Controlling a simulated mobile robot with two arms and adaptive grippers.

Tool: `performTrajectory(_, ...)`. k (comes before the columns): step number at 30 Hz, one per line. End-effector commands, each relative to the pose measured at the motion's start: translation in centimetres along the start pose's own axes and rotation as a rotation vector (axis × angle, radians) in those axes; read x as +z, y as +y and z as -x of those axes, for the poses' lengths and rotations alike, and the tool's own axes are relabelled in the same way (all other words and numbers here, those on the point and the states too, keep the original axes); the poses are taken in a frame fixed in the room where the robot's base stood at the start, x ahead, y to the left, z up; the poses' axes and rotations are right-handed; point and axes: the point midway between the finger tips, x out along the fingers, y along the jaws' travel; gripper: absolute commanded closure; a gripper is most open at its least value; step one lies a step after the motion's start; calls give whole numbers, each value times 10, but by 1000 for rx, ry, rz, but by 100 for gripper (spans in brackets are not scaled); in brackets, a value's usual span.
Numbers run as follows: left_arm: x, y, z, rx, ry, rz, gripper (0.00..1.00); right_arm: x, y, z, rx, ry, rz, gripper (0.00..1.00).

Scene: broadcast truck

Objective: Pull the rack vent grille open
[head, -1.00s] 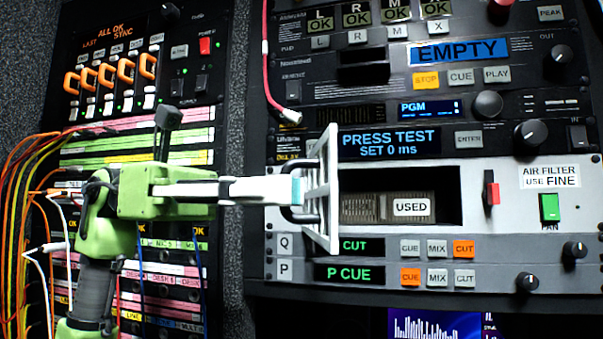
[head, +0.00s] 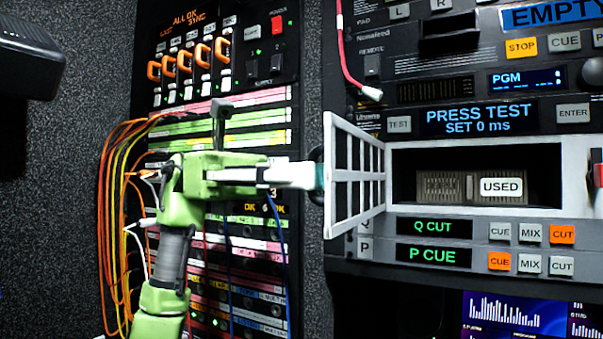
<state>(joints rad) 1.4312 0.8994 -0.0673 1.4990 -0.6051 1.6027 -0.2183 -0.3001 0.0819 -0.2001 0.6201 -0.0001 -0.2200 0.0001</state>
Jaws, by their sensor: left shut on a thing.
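The white vent grille (head: 354,180) stands swung out on its left edge from the rack unit, its slatted face seen at an angle. Behind it the rack opening (head: 560,170) is uncovered and dark inside. A filter labelled USED (head: 455,187) sits in the opening. My left gripper (head: 318,176) comes in from the left and is shut at the outer side of the grille. My right gripper is not in view.
Left of the rack is a patch panel (head: 225,128) with orange cables (head: 112,220) hanging at its left side. A red cable (head: 345,50) hangs above the grille. A dark box (head: 28,58) is at the upper left. Screens (head: 515,318) show below the unit.

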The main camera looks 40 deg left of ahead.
Motion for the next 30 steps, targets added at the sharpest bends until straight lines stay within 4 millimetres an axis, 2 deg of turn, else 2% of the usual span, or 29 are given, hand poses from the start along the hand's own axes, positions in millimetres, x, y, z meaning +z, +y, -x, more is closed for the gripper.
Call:
performTrajectory(4, 3, 2, 1, 7, -10, 4, 100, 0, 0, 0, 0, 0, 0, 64)
performTrajectory(6, 2, 2, 1, 7, -10, 4, 78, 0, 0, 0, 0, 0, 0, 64)
performTrajectory(7, 2, 2, 1, 7, -9, 4, 77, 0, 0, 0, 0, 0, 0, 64)
performTrajectory(19, 1, 1, 5, 4, -5, 3, 77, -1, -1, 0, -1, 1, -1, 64)
performTrajectory(23, 2, 2, 21, 6, -6, 3, 77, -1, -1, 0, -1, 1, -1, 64)
performTrajectory(30, 2, 2, 68, 5, -8, 4, 77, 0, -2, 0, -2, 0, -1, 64)
